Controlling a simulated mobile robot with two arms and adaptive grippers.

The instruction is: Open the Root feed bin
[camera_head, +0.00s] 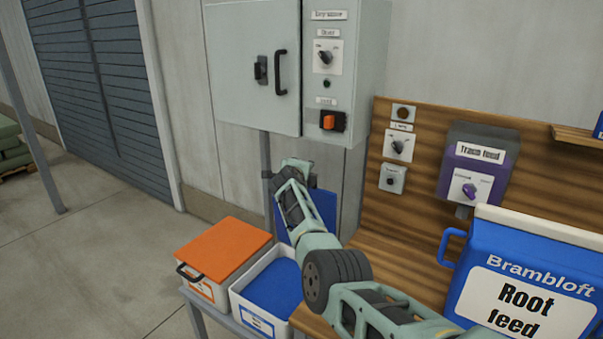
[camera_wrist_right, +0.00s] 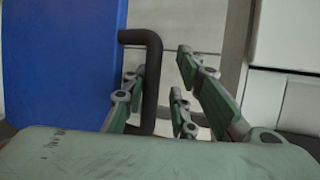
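A white bin (camera_head: 243,301) with a blue-framed label, too small to read, stands on the bench's left part. Its inside shows blue, and a blue panel that looks like its raised lid (camera_head: 322,208) stands upright behind it. The panel (camera_wrist_right: 62,60) fills the left of the right wrist view, with a dark handle (camera_wrist_right: 155,75) at its edge. My right gripper (camera_head: 290,172) is at the panel, partly covering it. In the wrist view its fingers (camera_wrist_right: 162,68) are apart, with the handle between them, nearer the left finger. Contact is unclear. My left gripper is not in view.
An orange-lidded bin (camera_head: 222,250) stands left of the white bin. A large blue container labelled "Root feed" (camera_head: 525,285) stands on the right. A grey cabinet (camera_head: 250,60) and a wooden panel with a purple "Trace feed" unit (camera_head: 478,165) are behind.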

